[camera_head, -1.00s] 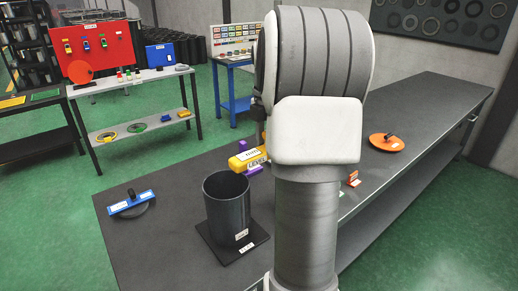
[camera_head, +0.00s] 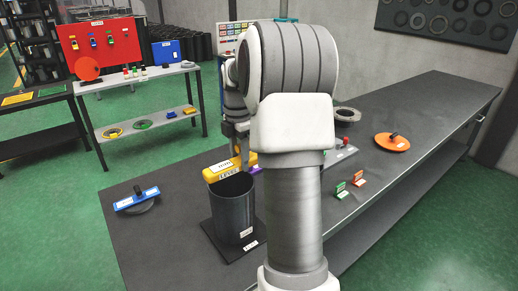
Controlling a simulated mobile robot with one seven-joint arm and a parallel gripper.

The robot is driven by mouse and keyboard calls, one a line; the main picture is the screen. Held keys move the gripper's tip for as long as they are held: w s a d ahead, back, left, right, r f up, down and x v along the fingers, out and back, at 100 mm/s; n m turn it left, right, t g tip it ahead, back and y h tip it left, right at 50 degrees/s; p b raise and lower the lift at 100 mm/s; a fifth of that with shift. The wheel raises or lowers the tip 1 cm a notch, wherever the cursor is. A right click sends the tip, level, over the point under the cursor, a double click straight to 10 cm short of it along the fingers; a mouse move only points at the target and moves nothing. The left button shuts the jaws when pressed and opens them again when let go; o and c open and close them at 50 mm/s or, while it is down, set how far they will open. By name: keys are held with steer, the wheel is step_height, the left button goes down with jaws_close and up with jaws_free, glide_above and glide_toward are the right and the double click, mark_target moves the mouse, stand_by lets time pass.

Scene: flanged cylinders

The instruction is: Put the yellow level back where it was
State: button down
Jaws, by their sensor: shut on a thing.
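The yellow level (camera_head: 221,171), a bar with white labels on it, shows just behind the rim of the dark open cylinder. My gripper (camera_head: 240,158) is at the right end of the level and is shut on it. My arm hides part of the gripper, and the fingertips are small in this view. I cannot tell whether the level touches the bench or hangs a little above it. A small purple piece (camera_head: 256,170) shows to the right of the level.
The dark cylinder (camera_head: 232,214) stands on a square plate near the front of the grey bench (camera_head: 160,240). A blue-handled tool (camera_head: 137,200) lies at left. Red and green tags (camera_head: 350,183) and an orange disc (camera_head: 392,142) are at right.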

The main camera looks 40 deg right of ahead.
mark_target(229, 162)
steer(key=shift+w+a+f, duration=0.95)
steer(key=shift+w+f, duration=0.1)
steer(key=shift+w, duration=0.15)
steer(key=shift+s+d+f+p, duration=0.15)
steer(key=shift+f+p, duration=0.3)
steer(key=shift+f, duration=1.1)
steer(key=shift+f, duration=0.15)
steer(key=shift+f, duration=0.1)
steer(key=shift+c, duration=1.4)
jaws_free()
steer(key=shift+f+b, duration=0.1)
steer(key=shift+b, duration=0.3)
